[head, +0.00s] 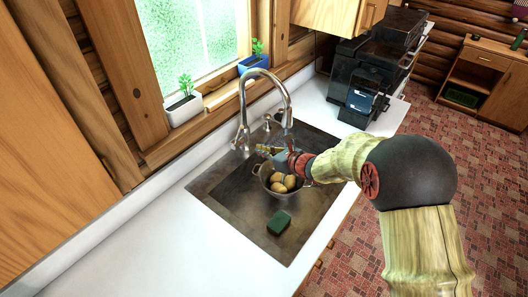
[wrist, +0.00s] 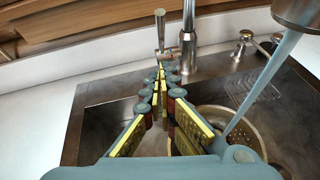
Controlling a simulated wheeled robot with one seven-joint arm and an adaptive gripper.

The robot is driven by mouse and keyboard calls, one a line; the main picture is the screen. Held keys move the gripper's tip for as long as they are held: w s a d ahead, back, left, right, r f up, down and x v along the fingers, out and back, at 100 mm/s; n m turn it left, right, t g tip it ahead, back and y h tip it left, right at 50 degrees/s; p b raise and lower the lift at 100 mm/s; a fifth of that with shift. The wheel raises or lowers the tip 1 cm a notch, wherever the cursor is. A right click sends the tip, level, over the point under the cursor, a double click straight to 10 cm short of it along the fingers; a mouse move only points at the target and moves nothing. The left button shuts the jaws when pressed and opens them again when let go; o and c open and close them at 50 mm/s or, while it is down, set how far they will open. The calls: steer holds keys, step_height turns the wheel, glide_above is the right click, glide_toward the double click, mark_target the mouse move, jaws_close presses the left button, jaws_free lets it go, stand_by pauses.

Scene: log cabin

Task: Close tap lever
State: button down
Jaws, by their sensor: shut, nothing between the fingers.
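A chrome tap (head: 262,76) with a tall curved spout stands at the back edge of the sink. In the wrist view its upright lever (wrist: 160,30) shows left of the tap's column (wrist: 188,35). My gripper (wrist: 161,68) is shut and empty, its fingertips pointing at the lever's base; I cannot tell whether they touch. In the head view my gripper (head: 260,148) is over the sink, in front of the tap. The spout end (wrist: 298,14) is at the upper right of the wrist view, with a pale blue stream like water below it.
The sink (head: 222,190) holds a colander (head: 266,172) with several potatoes (head: 279,185) and a green sponge (head: 279,222). Small knobs (wrist: 246,37) stand right of the tap. Potted plants (head: 183,107) line the window sill. A black coffee machine (head: 366,78) stands on the right counter. The left counter is clear.

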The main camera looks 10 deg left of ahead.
mark_target(238, 138)
steer(key=shift+w+a+f, duration=0.2)
steer(key=shift+w+a, duration=1.25)
steer(key=shift+a, duration=0.25)
steer(key=shift+w+a+f, duration=0.2)
steer(key=shift+w+a, duration=1.25)
steer(key=shift+a, duration=0.2)
steer(key=shift+r, duration=0.1)
steer(key=a+h+p, duration=0.1)
steer(key=p, duration=0.2)
steer(key=w+a+r+g+h+p, duration=0.1)
steer(key=p, duration=0.3)
steer(key=w+a+r+p, duration=0.1)
steer(key=p, duration=0.3)
steer(key=shift+a+r+g+h, duration=0.2)
steer(key=shift+a+g+h, duration=0.05)
steer(key=shift+g+h, duration=0.15)
steer(key=shift+d, duration=0.1)
